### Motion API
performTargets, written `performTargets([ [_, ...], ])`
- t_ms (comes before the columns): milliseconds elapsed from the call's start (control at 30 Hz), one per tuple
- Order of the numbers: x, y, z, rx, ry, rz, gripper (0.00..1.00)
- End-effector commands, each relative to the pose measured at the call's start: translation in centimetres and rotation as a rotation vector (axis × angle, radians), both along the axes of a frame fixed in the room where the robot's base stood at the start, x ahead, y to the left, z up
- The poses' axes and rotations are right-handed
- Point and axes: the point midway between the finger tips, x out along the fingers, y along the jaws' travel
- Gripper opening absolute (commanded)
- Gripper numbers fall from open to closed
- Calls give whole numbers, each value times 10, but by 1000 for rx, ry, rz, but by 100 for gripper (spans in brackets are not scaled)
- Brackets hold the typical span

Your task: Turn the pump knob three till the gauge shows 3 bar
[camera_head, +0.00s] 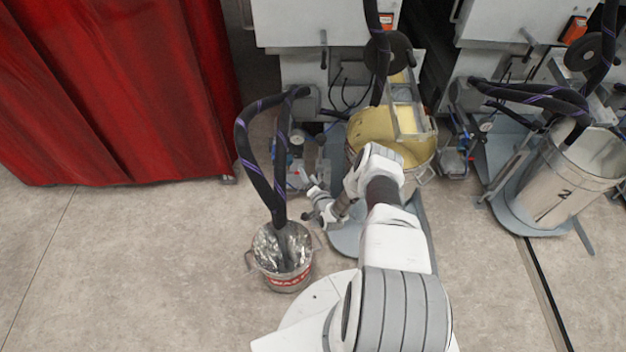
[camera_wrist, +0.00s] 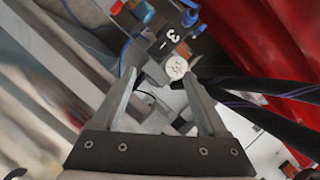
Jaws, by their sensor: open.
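In the wrist view, a dark pump block carries a white "3" label (camera_wrist: 172,38). Just below the label is a pale round part (camera_wrist: 176,68) with faint marks; I cannot tell if it is the knob or the gauge face. My gripper (camera_wrist: 158,76) is open, its fingers on either side of the view toward this part, with no clear contact visible. In the head view, my gripper (camera_head: 310,192) is low beside the pump stand, left of the yellow-filled bucket. A small round dial (camera_head: 297,143) shows above it, too small to read.
A small metal bucket (camera_head: 281,281) with dark hoses (camera_head: 258,160) stands left of my arm. The yellow-filled bucket (camera_head: 428,165) is right of the pump. A red curtain (camera_head: 110,95) hangs at left. Bucket 2 (camera_head: 555,190) stands at right. The floor (camera_head: 130,270) at lower left is clear.

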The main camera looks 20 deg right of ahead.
Motion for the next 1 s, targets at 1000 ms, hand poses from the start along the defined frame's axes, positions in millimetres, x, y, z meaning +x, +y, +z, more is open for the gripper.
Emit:
performTargets([
  [1000,-47,4,11,0,0,1,76],
])
